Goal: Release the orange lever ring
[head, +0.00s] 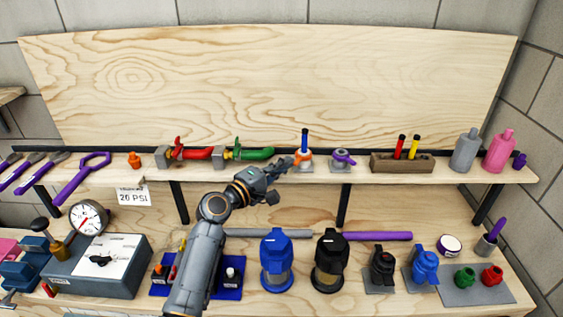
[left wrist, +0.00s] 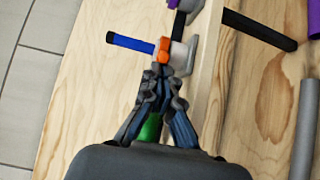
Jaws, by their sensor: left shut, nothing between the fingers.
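The orange lever ring (head: 302,155) sits on a small grey mount on the shelf, with a blue dark-tipped handle (head: 305,141) standing up from it. In the left wrist view the orange ring (left wrist: 163,48) is just ahead of my fingertips, and the blue handle (left wrist: 132,42) points left. My left gripper (head: 285,164) is just left of the ring; its shut, empty fingers (left wrist: 160,72) come close to the orange part. I cannot tell whether they touch it. My right gripper is in neither view.
A purple ring mount (head: 342,156) stands just right of the orange one. Green-handled (head: 250,154) and red-handled (head: 190,153) valves are to the left. A wooden block (head: 403,163) with red and yellow handles is further right. Blue (head: 276,262) and black (head: 329,262) filters stand below.

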